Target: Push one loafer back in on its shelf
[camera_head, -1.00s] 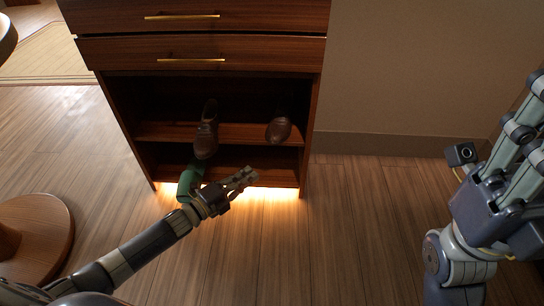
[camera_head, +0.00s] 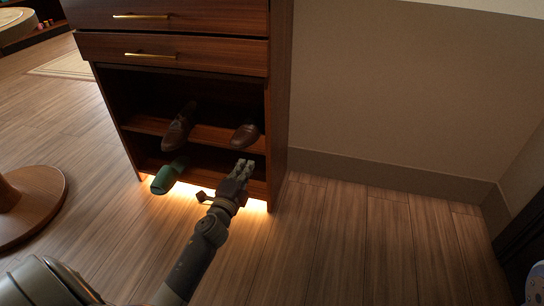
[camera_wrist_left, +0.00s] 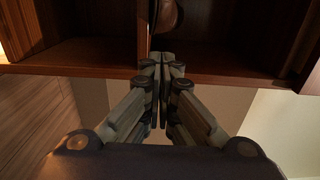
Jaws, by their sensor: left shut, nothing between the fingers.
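Two brown loafers stand on the upper shelf (camera_head: 215,133) of the open cabinet. The left loafer (camera_head: 178,130) pokes out past the shelf's front edge. The right loafer (camera_head: 245,135) also reaches the edge, with its toe toward me. My left gripper (camera_head: 243,167) is shut and empty, in front of the cabinet and just below the right loafer in the head view. In the left wrist view the shut fingertips (camera_wrist_left: 162,58) point at the shelf edge, with part of a brown loafer (camera_wrist_left: 168,15) just beyond them. I cannot tell whether they touch. My right gripper is not in view.
A green shoe (camera_head: 168,177) sticks out from the lower shelf at the left. Two drawers with brass handles (camera_head: 141,16) are above the shelves. A round wooden table base (camera_head: 30,205) stands at the left. The floor (camera_head: 350,240) at the right is clear.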

